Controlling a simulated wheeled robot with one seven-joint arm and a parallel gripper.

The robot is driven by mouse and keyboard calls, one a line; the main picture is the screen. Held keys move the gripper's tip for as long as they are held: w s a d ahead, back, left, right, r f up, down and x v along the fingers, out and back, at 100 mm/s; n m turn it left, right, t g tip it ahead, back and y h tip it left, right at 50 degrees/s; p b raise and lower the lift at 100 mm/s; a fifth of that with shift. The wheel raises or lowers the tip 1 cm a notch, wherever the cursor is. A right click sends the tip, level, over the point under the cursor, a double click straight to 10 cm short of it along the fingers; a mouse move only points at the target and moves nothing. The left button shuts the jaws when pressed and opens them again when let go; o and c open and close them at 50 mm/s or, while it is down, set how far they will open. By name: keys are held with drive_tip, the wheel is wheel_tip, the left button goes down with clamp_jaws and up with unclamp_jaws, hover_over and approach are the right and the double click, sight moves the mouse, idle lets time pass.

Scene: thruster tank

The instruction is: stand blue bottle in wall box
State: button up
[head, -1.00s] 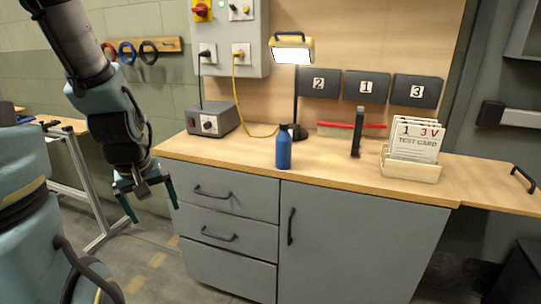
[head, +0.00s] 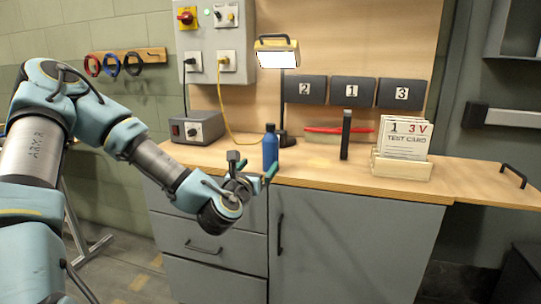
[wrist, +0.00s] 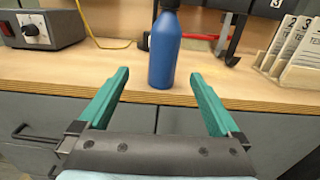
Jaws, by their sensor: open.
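The blue bottle (head: 270,148) stands upright on the wooden counter near its front edge, with a dark cap. In the wrist view the bottle (wrist: 164,50) stands straight ahead, beyond and between the two green fingertips. My gripper (head: 253,172) is open and empty at the counter's front edge, just short of the bottle and apart from it; it also shows in the wrist view (wrist: 160,80). Three dark wall boxes hang on the back panel, numbered 2 (head: 305,98), 1 (head: 342,100) and 3 (head: 388,103). Their insides are hidden.
A work lamp (head: 277,58) stands behind the bottle. A black upright post (head: 346,135), a red-handled tool (head: 322,130) and a wooden card holder (head: 402,172) are to the right.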

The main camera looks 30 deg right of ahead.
sight(268, 156)
drive_tip(key=x, duration=0.4)
drive_tip(key=shift+w+d+r+p, duration=0.1)
drive_tip(key=shift+w+d+p, duration=0.1)
drive_tip(key=shift+d+p, duration=0.15)
drive_tip(key=shift+p+x, duration=0.8)
drive_tip(key=shift+x, duration=1.9)
drive_tip(key=shift+s+d, duration=0.15)
drive_tip(key=shift+s, duration=0.05)
clamp_jaws()
